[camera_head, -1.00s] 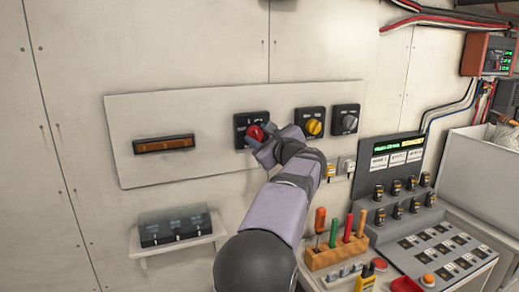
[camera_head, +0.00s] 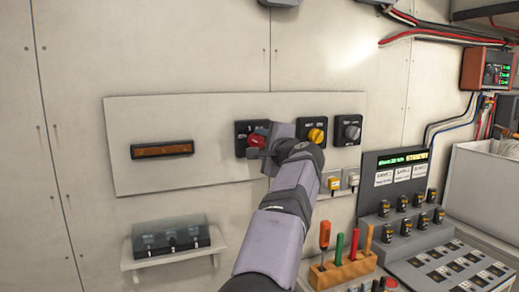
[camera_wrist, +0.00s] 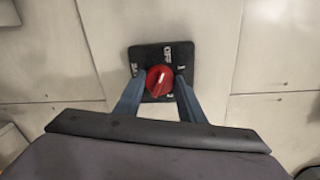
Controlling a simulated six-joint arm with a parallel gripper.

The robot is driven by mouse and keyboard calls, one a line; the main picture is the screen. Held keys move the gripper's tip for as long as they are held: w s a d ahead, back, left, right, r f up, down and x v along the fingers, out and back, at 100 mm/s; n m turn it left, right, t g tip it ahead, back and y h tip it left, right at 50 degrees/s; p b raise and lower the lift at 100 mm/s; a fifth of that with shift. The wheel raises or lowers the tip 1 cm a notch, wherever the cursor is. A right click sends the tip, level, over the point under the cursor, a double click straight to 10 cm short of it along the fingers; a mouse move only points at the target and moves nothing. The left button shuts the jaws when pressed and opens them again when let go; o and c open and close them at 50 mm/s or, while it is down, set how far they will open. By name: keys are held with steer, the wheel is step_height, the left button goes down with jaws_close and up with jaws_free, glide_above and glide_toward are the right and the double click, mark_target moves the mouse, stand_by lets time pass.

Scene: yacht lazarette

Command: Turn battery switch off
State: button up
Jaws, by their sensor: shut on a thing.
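The battery switch is a red rotary knob (camera_head: 256,140) on a black square plate (camera_head: 243,127), set in a pale wall panel. In the wrist view the knob (camera_wrist: 159,80) sits between my two fingers, with white OFF lettering at the plate's upper edge and other marks partly covered. My gripper (camera_wrist: 159,86) is shut on the knob, one finger on each side. In the head view my gripper (camera_head: 268,150) reaches the knob from the right and hides part of it and the plate. The knob's exact setting is hard to read.
A yellow knob (camera_head: 316,136) and a grey knob (camera_head: 350,132) sit close on the right. An orange bar in a black frame (camera_head: 162,149) is at left. Below are a covered black box on a shelf (camera_head: 170,236), a tool rack (camera_head: 343,268) and a console (camera_head: 440,250).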

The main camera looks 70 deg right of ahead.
steer(key=shift+n, duration=0.4)
steer(key=o, duration=1.1)
steer(key=shift+c, duration=0.2)
steer(key=b+v, duration=0.3)
steer(key=v, duration=0.4)
steer(key=shift+a, duration=0.2)
steer(key=shift+s, duration=0.1)
